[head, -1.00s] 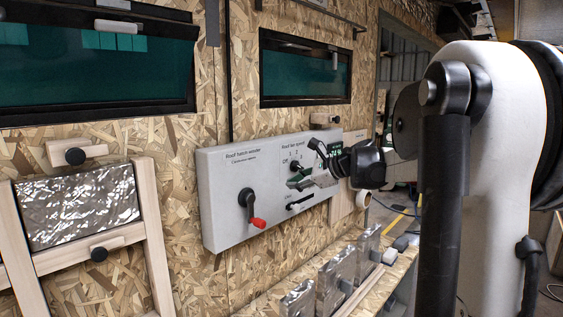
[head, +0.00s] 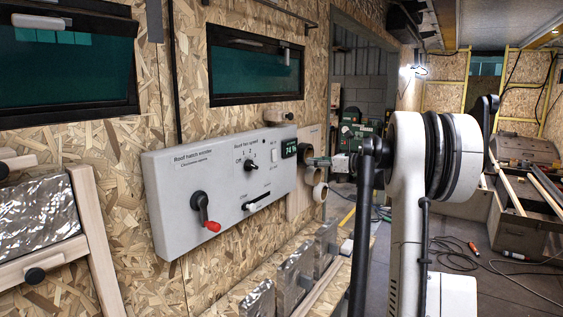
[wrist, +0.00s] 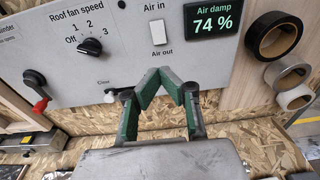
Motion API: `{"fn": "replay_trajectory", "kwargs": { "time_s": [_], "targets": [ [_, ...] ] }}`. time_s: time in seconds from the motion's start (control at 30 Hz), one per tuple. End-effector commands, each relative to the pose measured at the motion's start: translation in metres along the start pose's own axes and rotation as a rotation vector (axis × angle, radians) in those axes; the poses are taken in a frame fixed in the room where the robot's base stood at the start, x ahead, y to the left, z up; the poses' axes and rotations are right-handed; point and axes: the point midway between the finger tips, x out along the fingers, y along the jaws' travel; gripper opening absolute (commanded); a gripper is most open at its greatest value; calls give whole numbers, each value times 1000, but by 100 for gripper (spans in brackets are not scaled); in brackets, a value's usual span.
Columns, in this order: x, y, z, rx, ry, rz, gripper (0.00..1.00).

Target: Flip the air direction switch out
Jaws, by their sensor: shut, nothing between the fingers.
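The air direction switch is a small white rocker (wrist: 158,32) on the grey control panel (wrist: 100,75), between the labels "Air in" above and "Air out" below. In the head view the switch (head: 274,155) is near the panel's right end. I cannot tell which way it is tilted. My gripper (wrist: 163,72) is shut and empty, its green-padded fingertips together just below the "Air out" label in the wrist view and apart from the switch. In the head view my gripper (head: 309,161) is just right of the panel's right end.
The panel also carries a black fan speed knob (wrist: 90,46), a red-tipped crank (wrist: 40,105), a slider (head: 257,201) and a green "74 %" display (wrist: 213,20). Tape rolls (wrist: 274,36) hang right of the panel.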

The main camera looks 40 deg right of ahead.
Motion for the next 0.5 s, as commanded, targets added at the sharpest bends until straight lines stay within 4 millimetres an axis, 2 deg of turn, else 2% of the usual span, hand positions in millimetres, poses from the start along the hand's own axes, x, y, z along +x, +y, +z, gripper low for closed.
{"fn": "replay_trajectory", "kwargs": {
  "time_s": [0.27,0.5],
  "targets": [
    [7,0,0,-1,1,1,0],
    [43,1,1,-2,1,3,0]
  ]
}}
